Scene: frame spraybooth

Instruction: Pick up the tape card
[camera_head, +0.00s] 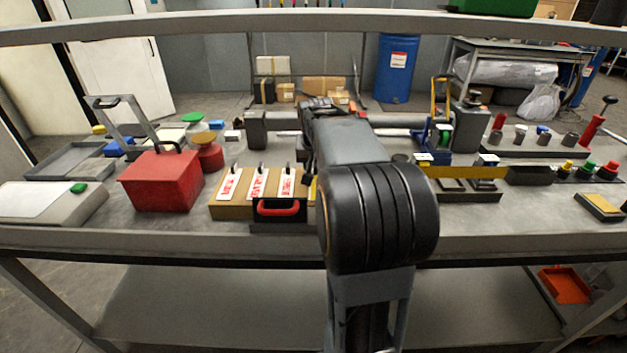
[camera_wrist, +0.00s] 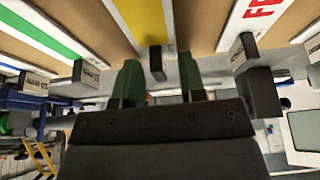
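Several label cards lie on a tan board (camera_head: 226,209) in the middle of the bench, each with a dark upright tab. I cannot read which is the tape card. In the wrist view a white card with a yellow stripe (camera_wrist: 143,20) is in the middle, its dark tab (camera_wrist: 156,63) between my fingers. A green-striped card (camera_wrist: 42,36) is to the left and a red-lettered card (camera_wrist: 258,15) to the right. My gripper (camera_wrist: 160,82) is open, its two green-tipped fingers apart on either side of that tab. My arm hides the gripper in the head view.
A red box (camera_head: 160,182) and a red-based scale (camera_head: 209,152) stand left of the board. A dark case with a red handle (camera_head: 279,208) sits at its front. To the right are a yellow bar (camera_head: 468,171) with dark blocks and several coloured knobs (camera_head: 588,168).

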